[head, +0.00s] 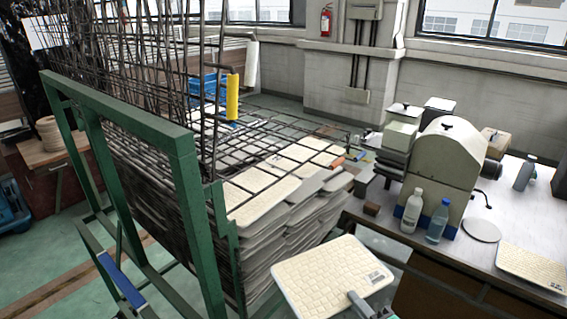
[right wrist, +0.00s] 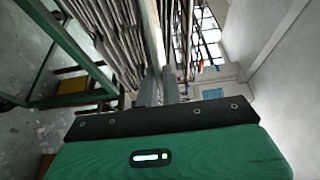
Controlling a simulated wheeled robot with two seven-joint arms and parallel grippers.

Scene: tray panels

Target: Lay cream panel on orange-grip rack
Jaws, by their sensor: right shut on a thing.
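A cream panel (head: 332,274) with a brick-like grid surface and a small dark label is held in the air at the bottom middle of the head view. My right gripper (head: 362,302) is shut on its near right edge. In the right wrist view the grey fingers (right wrist: 157,88) pinch a thin pale strip, seemingly the panel edge-on. My left gripper is not in view.
Stacked panels (head: 300,215) fill the rack, with cream ones on top under open wire bars. A workbench (head: 482,245) at right carries a machine (head: 440,165), two bottles (head: 412,210) and another cream panel (head: 535,263). Green floor shows between rack and bench.

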